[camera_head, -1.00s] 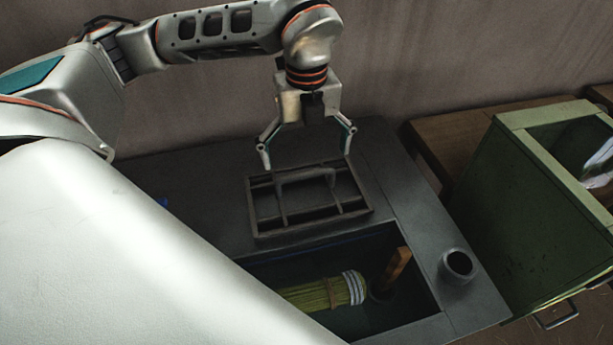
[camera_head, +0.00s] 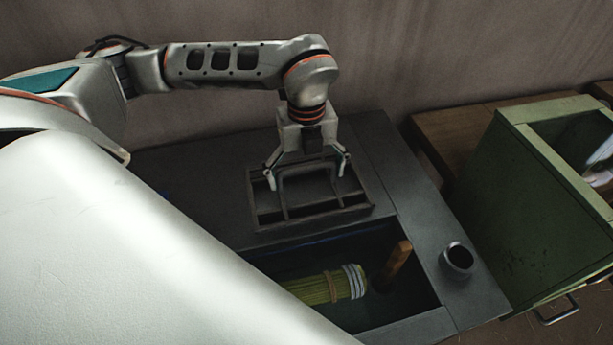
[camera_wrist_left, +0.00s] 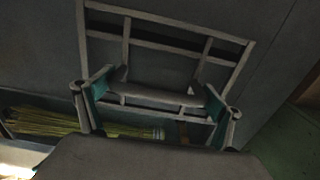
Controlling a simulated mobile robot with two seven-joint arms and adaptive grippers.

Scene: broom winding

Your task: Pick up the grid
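The grid (camera_head: 318,217), a dark rectangular frame with crossbars and a raised handle, lies on the dark grey bench beside its open basin. My left gripper (camera_head: 307,173) is directly above it, pointing down. Its fingers are wide apart, one near each end of the handle, and not closed on it. In the left wrist view the grid (camera_wrist_left: 170,36) shows with its handle (camera_wrist_left: 165,96) between the two open fingers (camera_wrist_left: 160,88). Whether the fingertips touch the handle, I cannot tell. My right gripper is not in view.
The bench (camera_head: 215,160) has an open basin holding a straw broom head (camera_head: 325,287) and a wooden piece (camera_head: 396,264). A short round cup or pipe (camera_head: 457,260) stands at right. A green cabinet (camera_head: 530,215) is further right. A wall is behind.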

